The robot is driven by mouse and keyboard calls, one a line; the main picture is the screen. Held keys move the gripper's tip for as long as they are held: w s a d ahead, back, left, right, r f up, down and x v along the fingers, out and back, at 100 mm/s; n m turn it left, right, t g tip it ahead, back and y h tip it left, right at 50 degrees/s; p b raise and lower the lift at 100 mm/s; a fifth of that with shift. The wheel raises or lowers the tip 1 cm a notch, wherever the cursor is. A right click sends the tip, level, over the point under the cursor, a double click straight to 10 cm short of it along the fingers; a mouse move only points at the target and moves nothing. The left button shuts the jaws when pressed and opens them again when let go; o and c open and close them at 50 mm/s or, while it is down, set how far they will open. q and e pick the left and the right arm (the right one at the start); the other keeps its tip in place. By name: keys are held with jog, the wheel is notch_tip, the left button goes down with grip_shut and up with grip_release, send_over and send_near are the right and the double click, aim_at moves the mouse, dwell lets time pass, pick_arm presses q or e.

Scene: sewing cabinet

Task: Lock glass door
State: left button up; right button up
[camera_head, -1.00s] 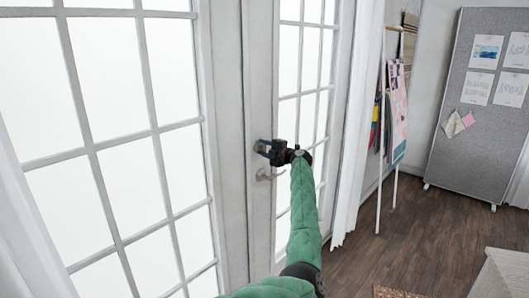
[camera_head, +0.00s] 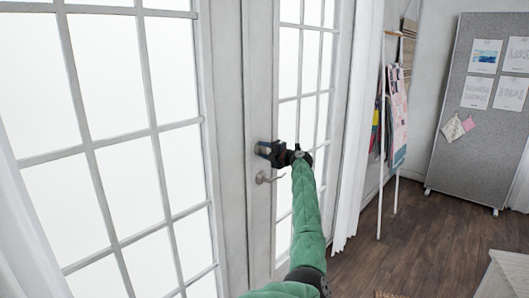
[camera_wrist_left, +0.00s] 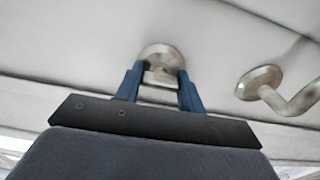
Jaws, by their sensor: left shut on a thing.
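The white glass door (camera_head: 261,75) fills the middle of the head view, with its panes to the right of the wide frame. A round metal lock (camera_wrist_left: 163,57) with a small thumb-turn (camera_wrist_left: 160,78) sits on the door frame in the left wrist view. My left gripper (camera_head: 262,149) is at the lock, above the door handle. In the left wrist view its blue fingers (camera_wrist_left: 160,88) stand on both sides of the thumb-turn and are shut on it. The metal lever handle (camera_head: 268,178) is just below the gripper; it also shows in the left wrist view (camera_wrist_left: 262,82). My right gripper is out of view.
A second white paned door (camera_head: 90,145) stands to the left. A white curtain (camera_head: 352,130) hangs right of the door. A rack with fabrics (camera_head: 396,115) and a grey pinboard (camera_head: 462,150) stand further right. The wooden floor (camera_head: 390,245) between is mostly clear.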

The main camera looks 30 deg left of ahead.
pick_arm(q)
jog(key=o, duration=1)
jog(key=shift+f, duration=0.2)
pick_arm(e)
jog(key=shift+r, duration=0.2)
pick_arm(q)
jog(key=shift+r, duration=0.1)
jog(key=shift+d, duration=0.15)
jog(key=s+d+b, duration=0.1)
jog(key=d, duration=0.6)
jog(key=shift+d+b, duration=0.25)
jog(key=shift+b, duration=0.1)
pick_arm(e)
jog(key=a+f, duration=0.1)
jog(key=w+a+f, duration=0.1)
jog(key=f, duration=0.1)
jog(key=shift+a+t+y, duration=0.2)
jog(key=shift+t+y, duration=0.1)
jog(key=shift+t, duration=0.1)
pick_arm(q)
jog(key=shift+s, duration=0.1)
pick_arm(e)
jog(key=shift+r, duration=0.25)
